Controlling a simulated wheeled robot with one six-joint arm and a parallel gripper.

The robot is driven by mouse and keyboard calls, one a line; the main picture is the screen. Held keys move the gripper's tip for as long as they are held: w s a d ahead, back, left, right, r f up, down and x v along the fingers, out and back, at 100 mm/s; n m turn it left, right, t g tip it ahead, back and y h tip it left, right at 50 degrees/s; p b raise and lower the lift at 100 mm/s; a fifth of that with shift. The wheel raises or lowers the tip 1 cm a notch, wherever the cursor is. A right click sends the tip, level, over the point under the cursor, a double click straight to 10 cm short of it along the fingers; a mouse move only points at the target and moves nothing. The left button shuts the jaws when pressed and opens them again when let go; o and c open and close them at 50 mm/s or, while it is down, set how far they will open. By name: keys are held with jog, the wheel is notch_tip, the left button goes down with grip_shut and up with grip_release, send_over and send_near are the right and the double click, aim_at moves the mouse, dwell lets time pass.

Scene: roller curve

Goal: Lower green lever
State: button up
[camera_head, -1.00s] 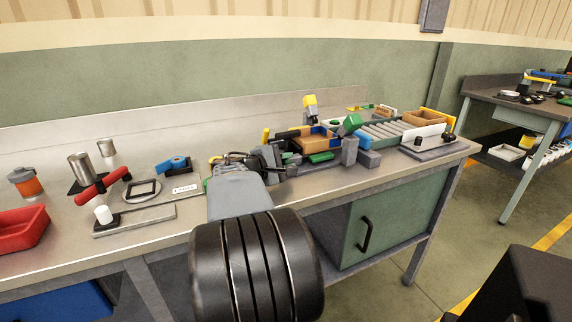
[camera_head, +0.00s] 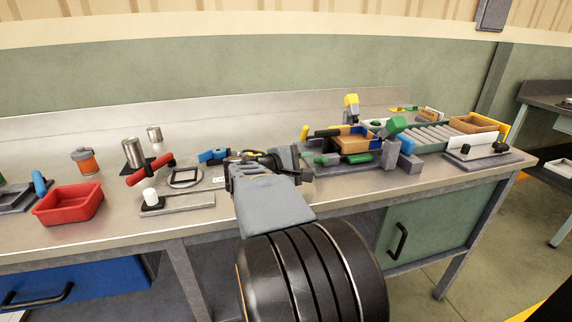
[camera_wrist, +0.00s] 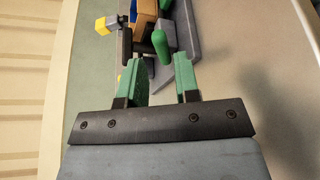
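A green lever with a rounded grip (camera_head: 358,158) lies low at the front of a grey fixture (camera_head: 345,172) on the workbench. A green block-like head (camera_head: 392,127) stands tilted on a grey post at the fixture's right. My gripper (camera_head: 314,158) is at the fixture's left end, left of the green grip. In the wrist view my gripper (camera_wrist: 164,82) is open, its two green fingers apart with nothing between them. The green grip (camera_wrist: 161,44) shows just beyond the fingertips, roughly in line with the gap. I cannot see any contact.
An orange-brown box (camera_head: 354,144) sits on the fixture beside a yellow-topped post (camera_head: 351,101). A roller conveyor (camera_head: 435,136) runs to the right. A red tray (camera_head: 68,204) and a red-handled clamp (camera_head: 150,170) are on the left. Bare bench lies along the front edge.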

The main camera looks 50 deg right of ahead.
jog(key=v, duration=0.7)
jog(key=shift+a+p, duration=0.1)
jog(key=shift+p, duration=0.25)
dwell(0.5)
jog(key=shift+a+r+p, duration=0.2)
jog(key=shift+p, duration=0.2)
jog(key=a+r+m+t+y+p, duration=0.2)
jog(key=a+r+t+y+p, duration=0.2)
jog(key=a+t+y+p, duration=0.4)
jog(key=a+y+p, duration=0.7)
jog(key=a+p, duration=0.5)
jog(key=a, duration=0.6)
jog(key=shift+w+a, duration=0.25)
jog(key=shift+a, duration=0.1)
jog(key=shift+d, duration=0.1)
